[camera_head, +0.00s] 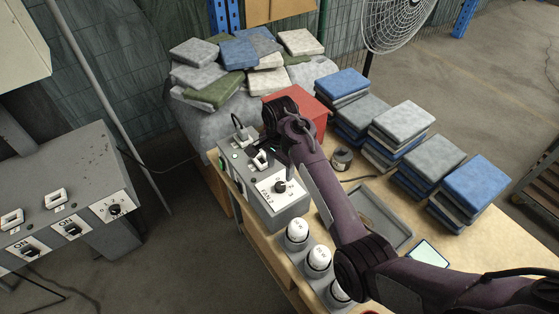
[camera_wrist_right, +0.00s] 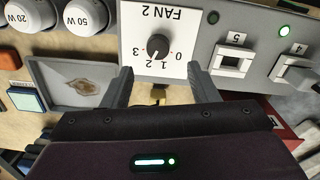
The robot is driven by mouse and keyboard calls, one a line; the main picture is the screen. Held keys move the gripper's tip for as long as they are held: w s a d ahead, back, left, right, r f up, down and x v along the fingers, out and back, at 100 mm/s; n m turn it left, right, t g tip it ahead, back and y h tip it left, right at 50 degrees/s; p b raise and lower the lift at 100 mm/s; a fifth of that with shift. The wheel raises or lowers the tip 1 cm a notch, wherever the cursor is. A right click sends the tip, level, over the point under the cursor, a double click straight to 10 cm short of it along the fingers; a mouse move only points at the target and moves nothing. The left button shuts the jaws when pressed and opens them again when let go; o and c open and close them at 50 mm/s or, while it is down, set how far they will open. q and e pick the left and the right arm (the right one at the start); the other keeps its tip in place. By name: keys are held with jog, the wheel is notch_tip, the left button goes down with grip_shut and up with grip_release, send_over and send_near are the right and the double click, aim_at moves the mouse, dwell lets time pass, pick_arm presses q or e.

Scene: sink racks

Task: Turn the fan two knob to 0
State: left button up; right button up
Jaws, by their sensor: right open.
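The fan two knob (camera_wrist_right: 158,46) is a small black dial on a white plate marked FAN 2, with numbers 0 to 3. Its pointer appears to face about the 2. In the head view the knob (camera_head: 281,187) sits on the front end of a grey control box (camera_head: 262,208). My right gripper (camera_wrist_right: 163,88) is open and empty; its two fingers stand apart on either side below the knob in the wrist view, not visibly touching it. In the head view my right gripper (camera_head: 280,150) is over the box, partly hidden by its own arm. My left gripper is not in view.
Switches (camera_wrist_right: 232,62) and a lit green lamp (camera_wrist_right: 284,31) are beside the plate. White bulbs (camera_head: 319,257), a grey tray (camera_head: 393,230) and stacked cloths (camera_head: 403,121) share the table. Another panel with switches (camera_head: 66,226) stands at left.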

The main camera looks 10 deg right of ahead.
aim_at(280, 185)
jog(key=shift+w+d+f, duration=0.1)
jog(key=shift+w+f, duration=0.1)
jog(key=shift+w, duration=0.1)
jog(key=shift+s+f, duration=0.15)
jog(key=shift+f, duration=0.1)
jog(key=f, duration=0.2)
jog(key=s+f+p, duration=0.1)
jog(key=f, duration=0.1)
jog(key=shift+f, duration=1.1)
jog(key=shift+w, duration=0.1)
jog(key=c, duration=1)
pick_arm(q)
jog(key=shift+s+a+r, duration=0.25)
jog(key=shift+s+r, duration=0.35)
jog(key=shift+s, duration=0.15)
